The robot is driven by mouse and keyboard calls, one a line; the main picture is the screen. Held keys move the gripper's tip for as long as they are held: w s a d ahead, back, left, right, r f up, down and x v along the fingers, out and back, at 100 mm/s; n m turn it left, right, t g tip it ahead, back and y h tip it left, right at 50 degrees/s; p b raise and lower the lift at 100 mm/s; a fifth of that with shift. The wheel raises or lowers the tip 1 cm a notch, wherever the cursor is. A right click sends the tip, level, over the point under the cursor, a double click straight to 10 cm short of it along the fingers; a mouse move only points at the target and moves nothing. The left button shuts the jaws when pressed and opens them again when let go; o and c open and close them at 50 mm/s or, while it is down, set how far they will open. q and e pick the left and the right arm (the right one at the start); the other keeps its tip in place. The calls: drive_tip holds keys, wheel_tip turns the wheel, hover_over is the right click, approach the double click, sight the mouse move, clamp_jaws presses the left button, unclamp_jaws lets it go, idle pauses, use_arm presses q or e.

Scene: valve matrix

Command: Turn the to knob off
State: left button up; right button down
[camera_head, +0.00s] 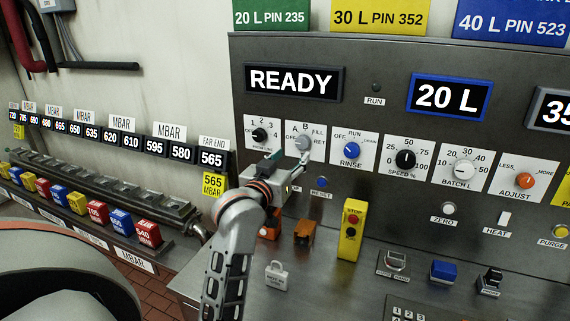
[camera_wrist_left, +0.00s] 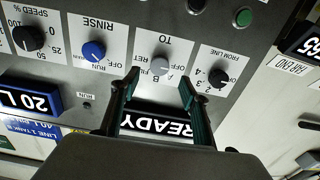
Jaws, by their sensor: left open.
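The TO knob (camera_head: 303,142) is a small grey knob on a white plate marked A, B, FILL, RET and OFF, on the upright grey panel. In the left wrist view, which is upside down, the grey knob (camera_wrist_left: 159,66) shows just beyond my fingertips. My left gripper (camera_head: 288,159) is open and in front of the lower part of that plate. In the wrist view its two dark green fingers (camera_wrist_left: 160,83) stand apart on either side of the line to the knob, with nothing between them. I cannot tell which mark the knob points at. My right gripper is not in view.
The black FROM LINE knob (camera_head: 260,135) is close on the left, and the blue RINSE knob (camera_head: 351,150) on the right. A blue RESET button (camera_head: 321,182) is below. A yellow box (camera_head: 351,231) with a red button stands on the grey ledge.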

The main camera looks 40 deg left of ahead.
use_arm(q)
drive_tip(key=v, duration=0.3)
drive_tip(key=shift+s+d, duration=0.1)
drive_tip(key=shift+s, duration=0.25)
idle(0.3)
